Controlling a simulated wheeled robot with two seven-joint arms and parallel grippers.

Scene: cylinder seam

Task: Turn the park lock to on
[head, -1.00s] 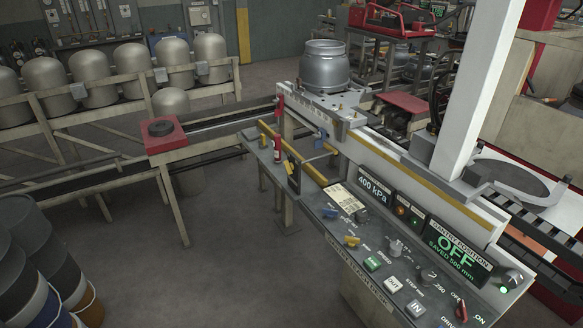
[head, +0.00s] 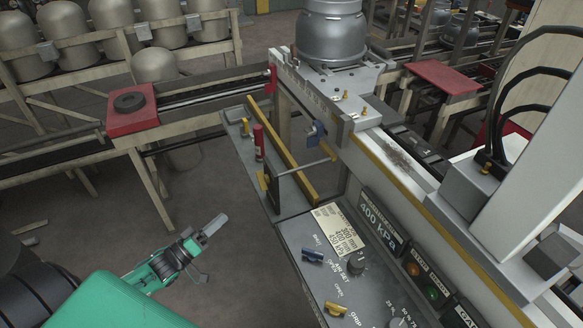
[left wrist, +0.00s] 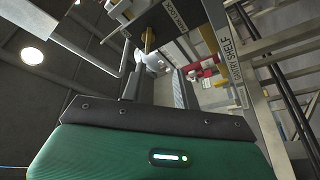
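A dark upright plate (head: 272,192) with a yellow tip and a grey rod (head: 306,166) stands at the far end of the console. It appears to be the park lock; its label is not readable in the head view. In the left wrist view a dark plate (left wrist: 172,22) carries small lettering that seems to read park lock, with a yellow piece below it. My left gripper (head: 207,252) is left of the console, apart from it, with its fingers spread and empty. The fingers also show in the left wrist view (left wrist: 153,88). My right gripper is not in view.
The console (head: 345,275) has blue and yellow knobs and a 400 kPa display (head: 380,222). A red cylinder (head: 259,142) and yellow rail (head: 285,150) stand near the plate. A metal keg (head: 332,35) sits behind. Open floor (head: 130,215) lies left of the console.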

